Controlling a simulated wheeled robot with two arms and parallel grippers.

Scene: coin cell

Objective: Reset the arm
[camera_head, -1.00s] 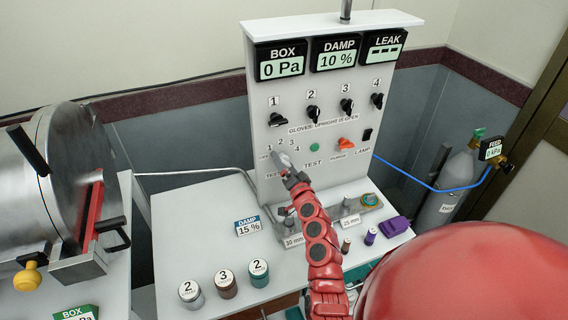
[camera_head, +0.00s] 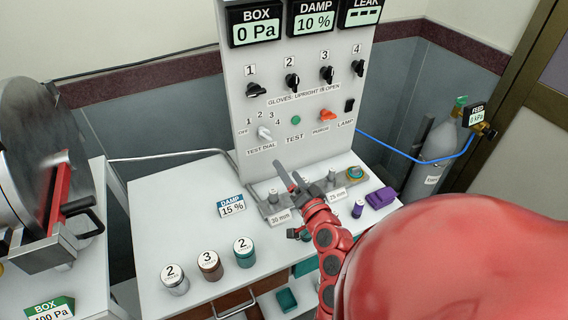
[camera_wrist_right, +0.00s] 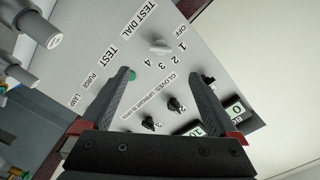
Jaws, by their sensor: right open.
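My right arm rises from the bottom of the head view, and its gripper (camera_head: 291,178) is open and empty. The fingers are in front of the lower part of the control panel (camera_head: 245,100), below the test dial and above the bench. The white test dial (camera_head: 264,133) is apart from the gripper. The dial's exact setting is hard to tell. My left gripper is not in view.
A rail with metal posts (camera_head: 273,196) stands on the bench below my right gripper. Several labelled jars (camera_head: 209,265) stand at the bench's front left. A purple block (camera_head: 381,197) lies at the right. A metal chamber (camera_head: 30,160) is at far left, a gas cylinder (camera_head: 436,150) at right.

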